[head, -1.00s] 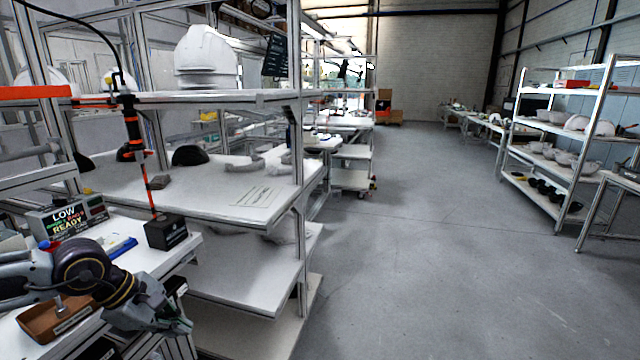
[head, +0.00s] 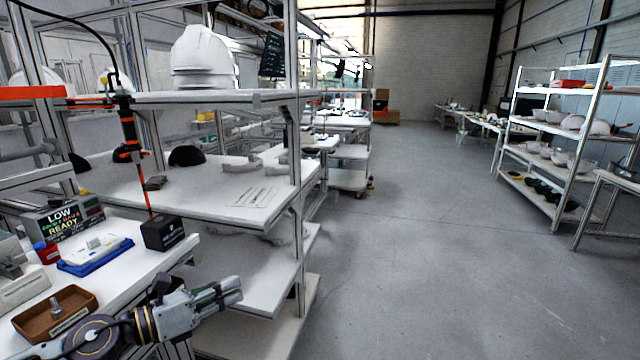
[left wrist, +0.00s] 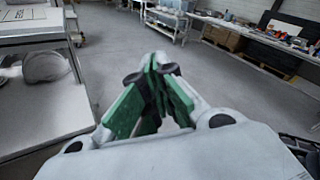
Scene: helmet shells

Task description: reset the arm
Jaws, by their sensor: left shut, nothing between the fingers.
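My left gripper (head: 228,292) is low at the lower left of the head view, in front of the white shelf rack and to the right of the workbench. Its fingers point right, and they are shut with nothing between them. In the left wrist view its green finger pads (left wrist: 153,92) meet at the tips, with the grey floor beyond. My right gripper does not show in either view.
A workbench at left bears a brown tray (head: 22,326), a blue tray (head: 75,268) and a black box (head: 160,232). The rack's lower shelf (head: 250,283) is close behind my gripper. The floor (head: 430,270) to the right is clear.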

